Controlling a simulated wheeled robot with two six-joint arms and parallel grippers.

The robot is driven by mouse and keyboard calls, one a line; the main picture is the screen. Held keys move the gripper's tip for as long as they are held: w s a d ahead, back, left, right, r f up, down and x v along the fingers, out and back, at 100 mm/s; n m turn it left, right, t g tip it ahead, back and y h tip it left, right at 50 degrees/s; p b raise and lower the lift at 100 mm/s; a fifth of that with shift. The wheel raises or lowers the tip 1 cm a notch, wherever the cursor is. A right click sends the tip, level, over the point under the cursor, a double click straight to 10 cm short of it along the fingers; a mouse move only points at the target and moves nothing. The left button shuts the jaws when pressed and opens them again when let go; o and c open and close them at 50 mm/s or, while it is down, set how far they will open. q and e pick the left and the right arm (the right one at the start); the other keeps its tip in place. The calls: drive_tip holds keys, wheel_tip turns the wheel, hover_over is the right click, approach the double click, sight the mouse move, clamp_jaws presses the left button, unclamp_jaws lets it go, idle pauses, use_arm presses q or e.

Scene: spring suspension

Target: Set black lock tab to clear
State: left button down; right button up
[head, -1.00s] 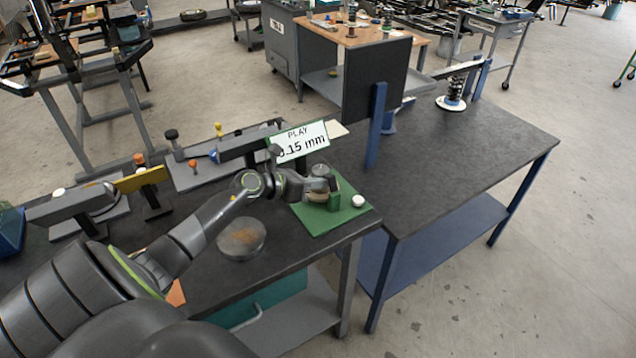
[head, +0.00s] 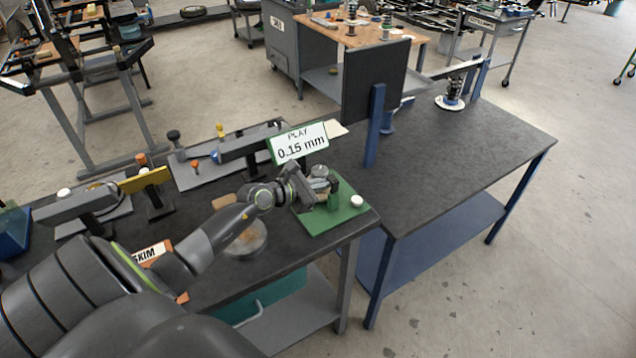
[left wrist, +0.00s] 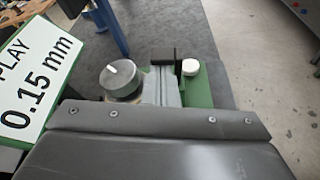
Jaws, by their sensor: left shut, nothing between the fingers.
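The green fixture plate (head: 330,221) lies at the right end of the near bench. It bears a grey round knob (head: 320,172), a small dark upright block (head: 333,187) and a white round button (head: 357,201). The left wrist view shows the knob with a white pointer line (left wrist: 122,78), the button (left wrist: 190,67) and a black piece (left wrist: 163,56) between them. I cannot tell for sure whether this piece is the lock tab. My left gripper (head: 312,197) is shut and empty, low over the plate beside the knob; its body hides part of the fixture. My right gripper is not in view.
A sign reading "PLAY 0.15 mm" (head: 299,144) stands just behind the fixture. A round metal disc (head: 246,240) lies left of it, partly behind my arm. A dark upright panel (head: 376,82) stands on the bench behind. That bench's right part is mostly clear.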

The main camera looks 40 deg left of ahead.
use_arm(q)
drive_tip(key=shift+d+r+m, duration=0.1)
drive_tip(key=shift+d+m, duration=0.1)
drive_tip(key=shift+m, duration=0.1)
drive_tip(key=shift+r, duration=0.1)
